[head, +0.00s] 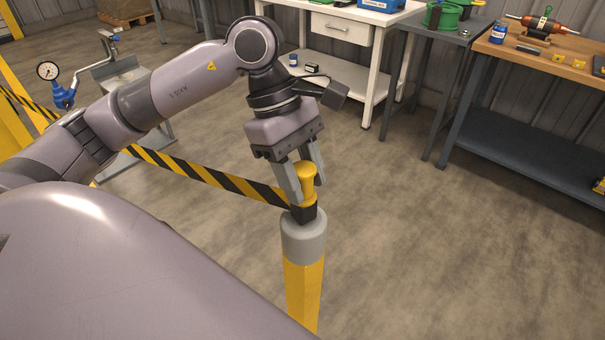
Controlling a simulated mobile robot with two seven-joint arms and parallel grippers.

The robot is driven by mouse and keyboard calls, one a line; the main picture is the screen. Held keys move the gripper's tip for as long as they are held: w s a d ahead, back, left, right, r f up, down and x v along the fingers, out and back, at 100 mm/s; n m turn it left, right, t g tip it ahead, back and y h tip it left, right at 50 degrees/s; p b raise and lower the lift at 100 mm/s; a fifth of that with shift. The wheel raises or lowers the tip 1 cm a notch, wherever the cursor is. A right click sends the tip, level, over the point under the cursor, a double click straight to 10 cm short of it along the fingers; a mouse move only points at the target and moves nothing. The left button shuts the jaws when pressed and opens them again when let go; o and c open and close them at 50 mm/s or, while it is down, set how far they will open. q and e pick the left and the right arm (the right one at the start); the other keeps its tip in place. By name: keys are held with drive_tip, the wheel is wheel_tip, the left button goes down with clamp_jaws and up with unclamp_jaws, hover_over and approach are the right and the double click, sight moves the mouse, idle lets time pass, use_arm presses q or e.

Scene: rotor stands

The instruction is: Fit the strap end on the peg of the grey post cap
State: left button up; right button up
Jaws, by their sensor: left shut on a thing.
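The strap end (304,213) is a dark block with a yellow flared knob (305,169) standing up from it. The yellow-and-black striped strap (215,178) runs into it from the left. My left gripper (304,186) points down and is shut on the strap end's knob, one finger on each side. The strap end is upright, right over the grey post cap (303,238), which tops a yellow post (303,290). The peg is hidden by the strap end, and I cannot tell whether it is inside it or whether the block touches the cap. My right gripper is not in view.
A white workbench (340,28) and a wood-topped bench (560,65) with tools stand at the back right. A blue gauge device (60,92) and a grey metal stand (118,70) are at the left. The floor right of the post is clear.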

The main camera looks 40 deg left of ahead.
use_arm(q)
drive_tip(key=o, duration=1.2)
drive_tip(key=shift+o, duration=0.2)
drive_tip(key=v, duration=0.7)
drive_tip(key=shift+r, duration=0.1)
